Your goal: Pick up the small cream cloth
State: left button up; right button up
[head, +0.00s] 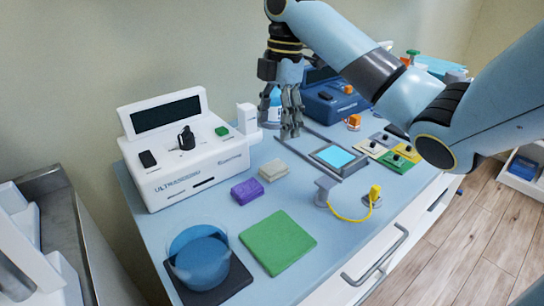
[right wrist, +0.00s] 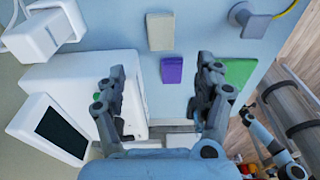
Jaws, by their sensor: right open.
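The small cream cloth (head: 273,170) is a small flat block-like piece lying on the light blue counter, just behind a purple piece. It also shows at the top of the right wrist view (right wrist: 160,31). My right gripper (head: 291,128) hangs above the counter with its fingers pointing down, behind the cloth in the head view. My left gripper does not show in the head view.
The purple piece (head: 247,189) lies close beside the cloth. A white ultrasound device (head: 190,155) stands to the left. A green mat (head: 278,242), a blue bowl (head: 198,258) and a yellow-corded item (head: 374,194) are in front. A tablet-like panel (head: 334,157) lies to the right.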

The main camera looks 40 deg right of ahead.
aim_at(274, 166)
jog(key=shift+w+f+b, duration=0.1)
jog(key=shift+f+b, duration=0.35)
jog(key=shift+f, duration=0.5)
jog(key=f, duration=0.3)
jog(key=shift+a+f, duration=0.15)
jog(key=shift+a, duration=0.2)
jog(key=f, duration=0.4)
jog(key=shift+s+f, duration=0.2)
jog(key=shift+f, duration=0.5)
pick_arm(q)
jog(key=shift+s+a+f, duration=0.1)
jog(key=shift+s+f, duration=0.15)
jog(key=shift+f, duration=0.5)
pick_arm(e)
jog(key=shift+c, duration=0.2)
jog(key=c, duration=1)
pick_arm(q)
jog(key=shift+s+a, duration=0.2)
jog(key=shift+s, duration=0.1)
